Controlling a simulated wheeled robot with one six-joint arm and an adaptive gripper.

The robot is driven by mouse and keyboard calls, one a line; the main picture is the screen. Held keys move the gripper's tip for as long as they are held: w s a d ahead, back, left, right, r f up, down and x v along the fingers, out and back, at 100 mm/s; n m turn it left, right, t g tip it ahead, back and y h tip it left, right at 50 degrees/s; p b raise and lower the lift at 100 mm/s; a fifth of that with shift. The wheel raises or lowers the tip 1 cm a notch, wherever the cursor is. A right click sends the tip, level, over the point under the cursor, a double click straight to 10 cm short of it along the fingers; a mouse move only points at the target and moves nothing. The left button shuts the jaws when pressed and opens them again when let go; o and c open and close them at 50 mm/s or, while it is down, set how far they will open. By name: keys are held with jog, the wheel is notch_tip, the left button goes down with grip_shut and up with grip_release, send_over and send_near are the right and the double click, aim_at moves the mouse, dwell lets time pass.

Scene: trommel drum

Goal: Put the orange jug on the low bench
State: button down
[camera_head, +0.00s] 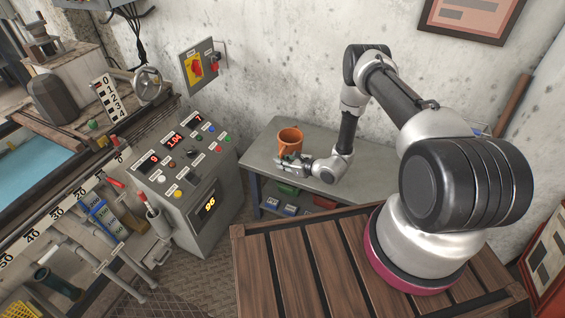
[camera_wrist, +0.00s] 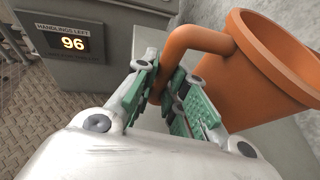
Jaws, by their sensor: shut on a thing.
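The orange jug (camera_head: 290,140) is at the grey low bench (camera_head: 262,160), near its left end in the head view. It looks upright there; whether its base touches the bench top is hard to tell. My gripper (camera_head: 284,160) reaches in from the right, just in front of the jug. In the wrist view the jug (camera_wrist: 270,65) fills the upper right, with its handle (camera_wrist: 205,38) curving down between the green-padded fingers of my gripper (camera_wrist: 175,95). The fingers are shut on the handle. The jug's base is hidden in both views.
A control console (camera_head: 195,165) with buttons stands left of the bench, close to the jug. The wall (camera_head: 300,60) rises behind the bench. Small coloured bins (camera_head: 285,208) sit on its lower shelf. A slatted wooden top (camera_head: 290,260) lies in front. The bench's right part is clear.

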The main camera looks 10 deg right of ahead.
jog(key=shift+f, duration=0.35)
jog(key=c, duration=1.4)
grip_release()
jog(key=v, duration=1.2)
notch_tip(320, 180, up, 10)
